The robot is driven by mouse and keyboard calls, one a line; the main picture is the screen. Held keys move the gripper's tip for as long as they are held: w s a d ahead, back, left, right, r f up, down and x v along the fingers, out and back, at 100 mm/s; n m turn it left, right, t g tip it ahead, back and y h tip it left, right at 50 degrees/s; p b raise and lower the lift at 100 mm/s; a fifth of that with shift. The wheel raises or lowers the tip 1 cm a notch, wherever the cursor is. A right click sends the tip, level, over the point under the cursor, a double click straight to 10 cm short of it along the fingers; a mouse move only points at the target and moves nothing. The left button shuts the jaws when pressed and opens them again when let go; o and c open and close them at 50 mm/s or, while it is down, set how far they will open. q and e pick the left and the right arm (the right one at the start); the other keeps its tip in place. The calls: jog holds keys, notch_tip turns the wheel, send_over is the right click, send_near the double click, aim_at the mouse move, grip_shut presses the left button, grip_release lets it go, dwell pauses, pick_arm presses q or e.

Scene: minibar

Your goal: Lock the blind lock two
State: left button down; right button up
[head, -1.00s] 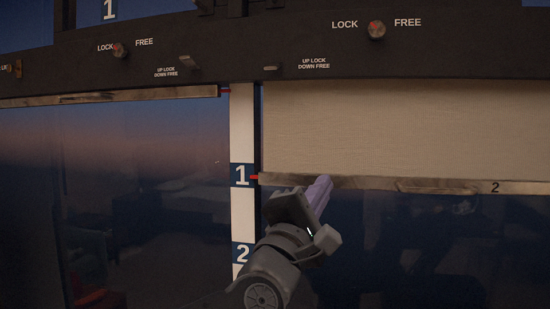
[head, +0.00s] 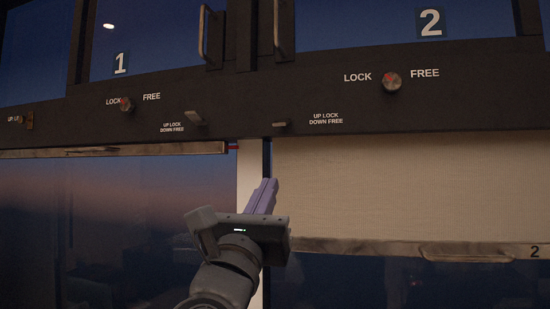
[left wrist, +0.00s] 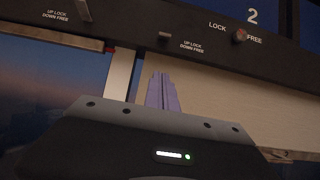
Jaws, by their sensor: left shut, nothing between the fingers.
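The panel section marked 2 has a round knob (head: 391,82) with a red mark, between LOCK and FREE labels; it also shows in the left wrist view (left wrist: 240,36). A small lever (head: 281,124) left of an "UP LOCK DOWN FREE" label sits near the panel's lower edge, above blind 2 (head: 390,190); the lever also shows in the left wrist view (left wrist: 164,36). Its exact tilt is hard to tell. My left gripper (head: 267,182) is shut and empty, its purple fingers (left wrist: 161,88) pointing up below the lever, apart from it. My right gripper is not in view.
Blind 2's bottom rail (head: 360,247) with its handle lies right of my gripper. Section 1 has its own knob (head: 126,104) and lever (head: 196,118). A white post (head: 249,170) stands between the windows. Cabinet handles (head: 203,35) stick out above.

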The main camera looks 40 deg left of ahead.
aim_at(283, 122)
pick_arm(q)
jog(key=w+a+r+p, duration=0.2)
jog(key=w+r+p, duration=0.4)
jog(key=r, duration=0.3)
jog(key=shift+w+p, duration=0.35)
jog(key=shift+p, duration=0.35)
jog(key=shift+a, duration=0.15)
